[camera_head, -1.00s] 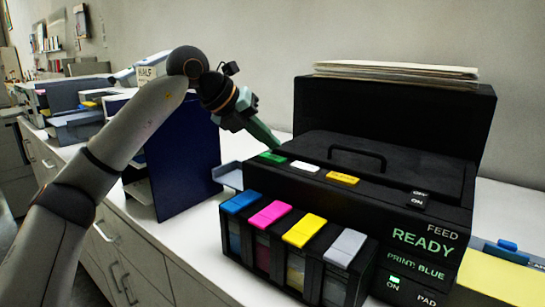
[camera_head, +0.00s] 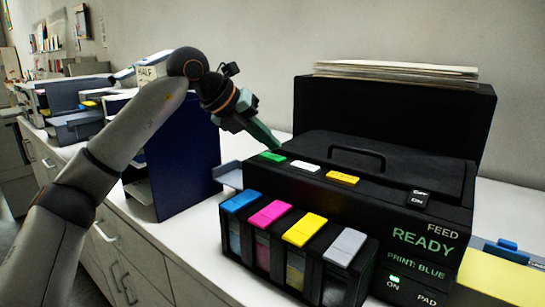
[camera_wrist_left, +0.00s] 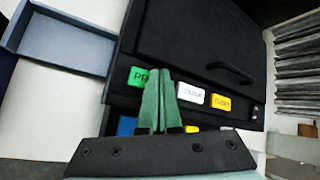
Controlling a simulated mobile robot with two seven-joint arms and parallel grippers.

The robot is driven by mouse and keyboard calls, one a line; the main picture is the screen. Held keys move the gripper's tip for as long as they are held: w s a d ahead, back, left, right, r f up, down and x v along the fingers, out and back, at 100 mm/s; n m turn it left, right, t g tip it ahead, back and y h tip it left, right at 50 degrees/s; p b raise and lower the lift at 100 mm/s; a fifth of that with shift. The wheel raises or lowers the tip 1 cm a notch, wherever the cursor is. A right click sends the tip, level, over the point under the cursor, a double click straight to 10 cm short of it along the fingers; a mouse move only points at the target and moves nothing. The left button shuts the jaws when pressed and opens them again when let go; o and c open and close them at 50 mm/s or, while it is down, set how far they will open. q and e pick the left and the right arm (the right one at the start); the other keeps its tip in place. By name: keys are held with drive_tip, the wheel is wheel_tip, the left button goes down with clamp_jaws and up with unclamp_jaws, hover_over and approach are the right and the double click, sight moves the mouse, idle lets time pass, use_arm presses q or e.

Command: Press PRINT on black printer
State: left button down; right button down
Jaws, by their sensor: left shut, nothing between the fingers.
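The black printer (camera_head: 400,236) stands on the white counter, its front panel reading READY and PRINT: BLUE. On its top edge are a green button (camera_head: 272,157), a white button (camera_head: 305,166) and a yellow button (camera_head: 342,178). The green button (camera_wrist_left: 140,77) in the left wrist view shows the letters PR; the rest of its label is hidden by my fingers. My left gripper (camera_head: 277,145) is shut and empty, its green fingertips just above or at the green button. I cannot tell whether they touch it. My right gripper is not in view.
Blue, magenta, yellow and grey ink tanks (camera_head: 303,230) sit at the printer's front left. A handle (camera_head: 357,153) rises from its lid. Papers (camera_head: 395,70) lie on the raised back. A dark blue panel (camera_head: 182,160) stands to the left, beside a grey-blue tray (camera_head: 229,175).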

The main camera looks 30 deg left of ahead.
use_arm(q)
drive_tip(key=shift+f, duration=0.3)
